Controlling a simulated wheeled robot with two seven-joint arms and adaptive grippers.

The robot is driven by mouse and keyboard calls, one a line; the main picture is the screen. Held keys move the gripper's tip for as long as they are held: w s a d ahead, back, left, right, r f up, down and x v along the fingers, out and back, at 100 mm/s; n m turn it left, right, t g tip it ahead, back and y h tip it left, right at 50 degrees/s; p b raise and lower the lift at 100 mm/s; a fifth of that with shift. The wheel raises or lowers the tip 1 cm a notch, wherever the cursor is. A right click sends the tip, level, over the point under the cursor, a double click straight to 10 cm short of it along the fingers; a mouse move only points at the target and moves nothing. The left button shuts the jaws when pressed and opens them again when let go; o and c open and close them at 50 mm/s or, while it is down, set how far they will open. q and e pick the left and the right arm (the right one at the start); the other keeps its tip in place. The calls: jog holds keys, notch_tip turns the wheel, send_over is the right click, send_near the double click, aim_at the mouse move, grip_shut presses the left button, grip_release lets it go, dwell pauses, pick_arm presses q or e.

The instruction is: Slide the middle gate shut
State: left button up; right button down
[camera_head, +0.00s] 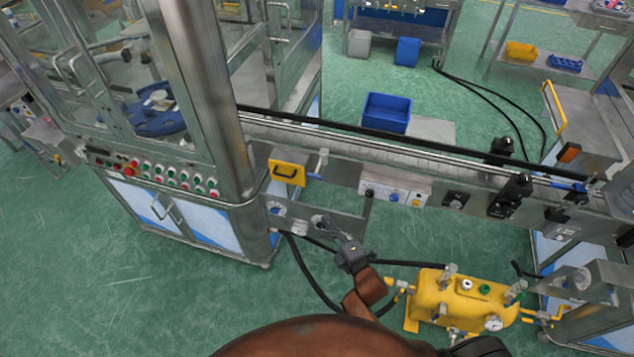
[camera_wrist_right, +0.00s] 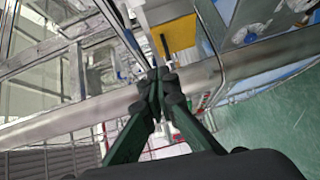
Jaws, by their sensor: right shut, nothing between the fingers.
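A yellow plate with a dark handle (camera_head: 287,172) sits on the front of the conveyor, just right of the cabinet's corner post; I take it for the gate's handle plate, but cannot tell how far the gate is open. A yellow plate also shows at the top of the right wrist view (camera_wrist_right: 180,34). My right gripper (camera_head: 324,224) is below and right of the plate in the head view, in front of the conveyor's lower panel. In the right wrist view its fingertips (camera_wrist_right: 158,88) are together and empty, apart from the yellow plate. My left gripper is not in view.
The glazed machine cabinet (camera_head: 205,95) with a row of buttons stands at the left. The conveyor (camera_head: 400,155) runs right from it, with control boxes (camera_head: 395,194) on its front. A yellow tank (camera_head: 463,297) and black hoses are at the lower right. Green floor is clear at lower left.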

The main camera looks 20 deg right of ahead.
notch_tip(320, 180, up, 4)
send_near(311, 177)
jog(key=w+a, duration=0.2)
jog(key=a, duration=0.1)
jog(key=w, duration=0.2)
jog(key=d, duration=0.1)
jog(key=shift+w+f+n+t+p, duration=0.3)
jog(key=shift+w+n+p, duration=0.05)
jog(key=shift+w+n, duration=0.05)
jog(key=shift+w+d, duration=0.35)
jog(key=shift+w, duration=0.1)
jog(key=w+d+b, duration=0.2)
jog(key=w+d, duration=0.2)
jog(key=w, duration=0.1)
jog(key=shift+w+r, duration=0.15)
jog(key=shift+w, duration=0.2)
